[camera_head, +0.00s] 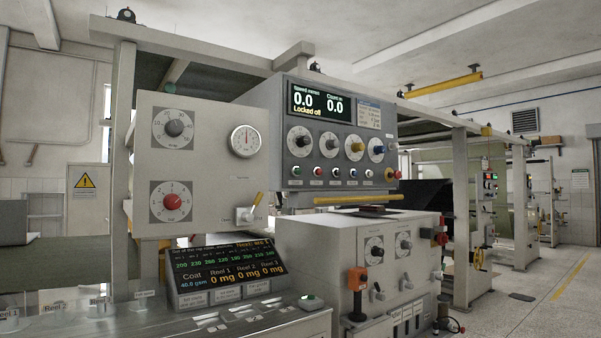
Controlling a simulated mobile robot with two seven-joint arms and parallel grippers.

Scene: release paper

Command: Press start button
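No start button can be read by its label. A green button (296,171) sits at the left end of a row of small coloured buttons on the grey control panel (272,130). A larger green button (310,301) sits on the right end of the low console (270,325) in front. The panel's display (320,103) reads 0.0 twice and "Locked off". Neither of my grippers is in view.
A white cabinet (200,140) with dials stands left of the panel. A yellow bar (358,199) and an orange-topped handle (357,280) stick out below the panel. A red knob (392,174) sits at its right. Open floor (540,305) lies to the right.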

